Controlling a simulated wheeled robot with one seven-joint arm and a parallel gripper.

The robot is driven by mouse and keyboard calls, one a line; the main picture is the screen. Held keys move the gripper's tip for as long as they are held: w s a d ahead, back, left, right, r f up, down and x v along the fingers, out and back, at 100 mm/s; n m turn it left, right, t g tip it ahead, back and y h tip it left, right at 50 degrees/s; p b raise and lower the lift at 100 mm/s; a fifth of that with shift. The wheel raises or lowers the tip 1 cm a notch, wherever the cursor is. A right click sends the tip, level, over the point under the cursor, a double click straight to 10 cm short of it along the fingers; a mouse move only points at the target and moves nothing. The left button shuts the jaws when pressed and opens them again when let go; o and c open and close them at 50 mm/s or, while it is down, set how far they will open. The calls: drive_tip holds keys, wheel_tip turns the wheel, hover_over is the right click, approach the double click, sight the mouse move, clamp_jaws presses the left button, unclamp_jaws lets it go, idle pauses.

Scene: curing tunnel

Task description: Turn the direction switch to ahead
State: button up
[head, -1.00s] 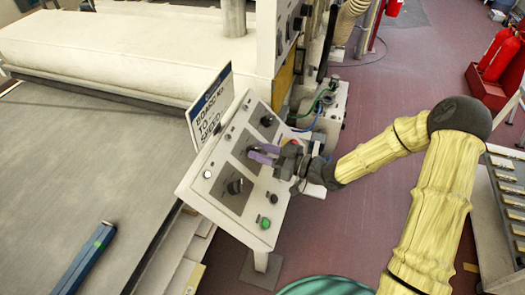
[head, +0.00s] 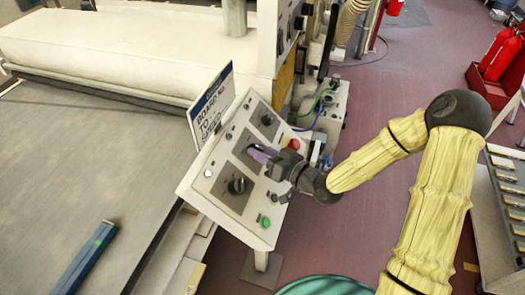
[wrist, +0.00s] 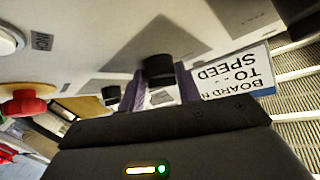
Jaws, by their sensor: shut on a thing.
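The sloped control panel (head: 205,170) carries several black rotary knobs. My gripper (head: 258,150) is at the middle knob in the head view, and its purple fingers largely hide that knob. In the wrist view, the black switch knob (wrist: 158,68) sits between the two purple fingers of my gripper (wrist: 160,92), which is shut on it. The knob's label and pointer cannot be read, so I cannot tell its setting.
A red button (head: 293,144) is close beside my gripper; a green button (head: 265,222) is lower on the panel. Another black knob (head: 237,185) is nearer the front. A sign (head: 210,100) stands behind the panel's left edge. Open floor lies right.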

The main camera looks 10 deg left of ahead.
drive_tip(key=m+t+h, duration=0.1)
drive_tip(key=m, duration=0.2)
drive_tip(key=m+t+h+p, duration=0.1)
drive_tip(key=shift+s+a+r+m+t+h, duration=0.15)
drive_tip(key=shift+s+r+m+t+h, duration=0.15)
drive_tip(key=shift+m, duration=0.1)
drive_tip(key=m+h+p, duration=0.1)
drive_tip(key=m, duration=0.1)
drive_tip(key=m+h, duration=0.2)
drive_tip(key=shift+a+r+t+p, duration=0.2)
drive_tip(key=shift+t+p, duration=0.15)
drive_tip(key=shift+t, duration=0.05)
drive_tip(key=m+h+p, duration=0.1)
drive_tip(key=m+h, duration=0.1)
drive_tip(key=m+h+p, duration=0.2)
drive_tip(key=m, duration=0.1)
drive_tip(key=shift+a+r, duration=0.2)
drive_tip(key=shift+m+g+h+p, duration=0.3)
drive_tip(key=shift+m+h+p, duration=0.2)
drive_tip(key=shift+m, duration=0.2)
drive_tip(key=shift+f, duration=0.1)
drive_tip(key=o, duration=1)
drive_tip(key=shift+c, duration=0.2)
